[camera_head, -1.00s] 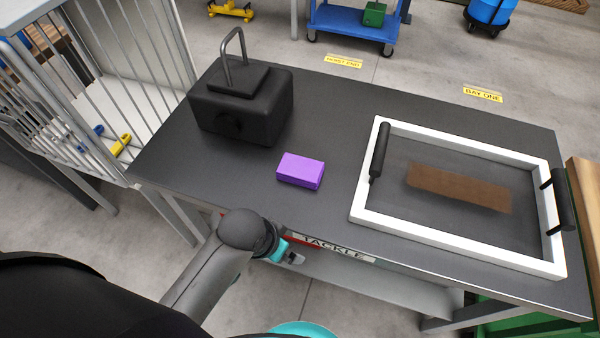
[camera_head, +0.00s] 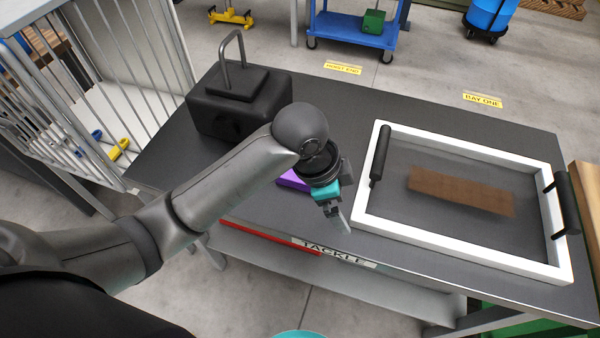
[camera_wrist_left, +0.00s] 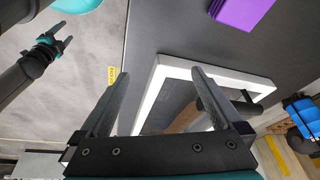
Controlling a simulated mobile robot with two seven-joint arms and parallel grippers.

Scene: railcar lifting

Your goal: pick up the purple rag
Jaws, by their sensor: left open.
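The purple rag (camera_head: 290,180), a block-like shape, lies on the dark tabletop, mostly hidden behind my left wrist in the head view. In the left wrist view the rag (camera_wrist_left: 240,10) is cut off at the top edge. My left gripper (camera_head: 341,222) is above the table's front part, to the right of the rag and nearer to me. Its two fingers (camera_wrist_left: 160,72) are apart with nothing between them. My right gripper (camera_wrist_left: 64,32) shows small at the upper left of the left wrist view, its fingers apart and empty.
A white-framed tray (camera_head: 455,245) with black handles and a brown strip lies to the right on the table (camera_head: 400,112). A black box with a metal loop handle (camera_head: 240,103) stands at the left. A barred cage (camera_head: 130,60) adjoins the left end.

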